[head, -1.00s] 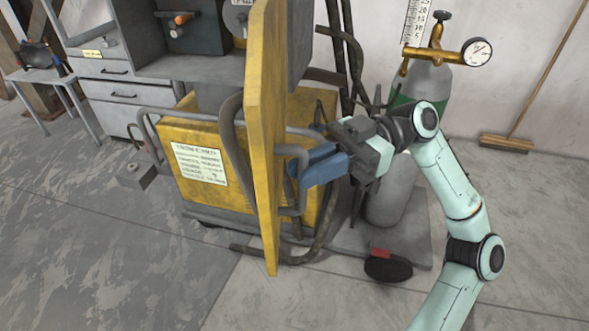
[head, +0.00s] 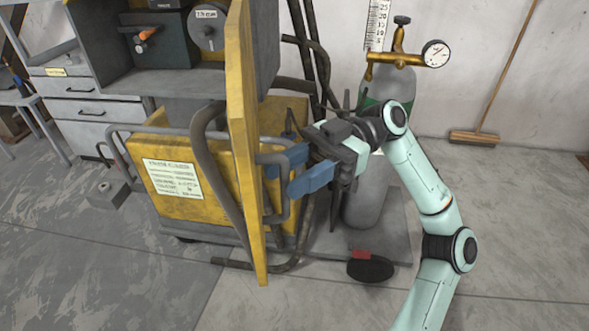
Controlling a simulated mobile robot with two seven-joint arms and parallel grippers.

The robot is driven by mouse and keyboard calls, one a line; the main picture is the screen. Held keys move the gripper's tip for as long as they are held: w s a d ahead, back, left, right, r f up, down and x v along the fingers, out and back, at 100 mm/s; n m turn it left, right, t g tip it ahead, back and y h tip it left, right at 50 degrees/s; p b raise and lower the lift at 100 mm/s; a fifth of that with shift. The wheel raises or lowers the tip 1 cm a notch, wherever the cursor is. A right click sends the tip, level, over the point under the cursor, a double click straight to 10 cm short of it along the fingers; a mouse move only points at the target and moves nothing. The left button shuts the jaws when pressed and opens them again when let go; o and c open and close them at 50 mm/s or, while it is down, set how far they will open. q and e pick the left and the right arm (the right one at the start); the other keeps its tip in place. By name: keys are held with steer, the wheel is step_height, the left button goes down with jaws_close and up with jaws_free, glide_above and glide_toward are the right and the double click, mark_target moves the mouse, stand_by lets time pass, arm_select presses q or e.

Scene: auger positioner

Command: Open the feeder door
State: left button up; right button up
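The feeder door (head: 243,130) is a tall yellow panel seen almost edge-on in the head view. It stands swung out from the grey feeder housing (head: 110,75), whose inside is visible. A grey bar handle (head: 277,217) sits on the door's right-hand face. My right gripper (head: 281,180) reaches in from the right, with its blue fingers spread apart at the handle. The handle bar shows by the fingertips; whether they touch it is unclear. My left gripper is out of view.
A yellow machine body (head: 180,205) with a label stands behind the door. A gas cylinder (head: 390,85) with a gauge stands close behind my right arm. Cables hang near the door. A broom (head: 475,137) leans at the wall.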

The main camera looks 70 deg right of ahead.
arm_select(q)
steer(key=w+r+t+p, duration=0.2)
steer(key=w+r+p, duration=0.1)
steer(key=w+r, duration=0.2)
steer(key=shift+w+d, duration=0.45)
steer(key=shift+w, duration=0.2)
arm_select(e)
steer(key=v, duration=1.3)
steer(key=shift+d, duration=0.2)
